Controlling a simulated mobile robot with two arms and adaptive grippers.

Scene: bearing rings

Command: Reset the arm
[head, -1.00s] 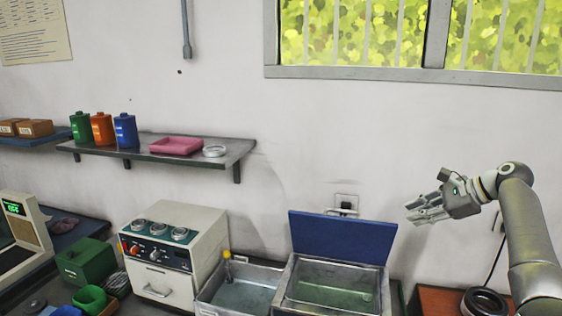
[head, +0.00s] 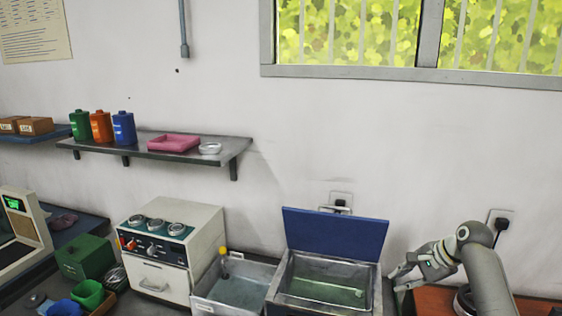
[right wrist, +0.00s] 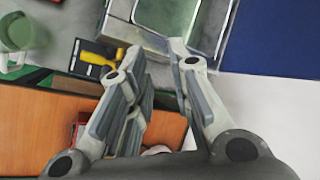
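My right gripper (head: 397,278) is low at the right of the head view, beside the right end of the metal basin with the raised blue lid (head: 335,232). Its fingers point left and down. In the right wrist view my right gripper (right wrist: 155,47) has its fingers apart with nothing between them, so it is open and empty. The basin's corner (right wrist: 190,45) shows just beyond the fingertips. My left gripper is not in view.
A second metal basin (head: 205,300) and a white machine (head: 208,222) with rings on top stand to the left. An orange-brown surface (head: 425,300) lies under my right arm. A wall shelf (head: 235,147) holds bottles, a pink tray (head: 174,143) and a pale ring (head: 210,148).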

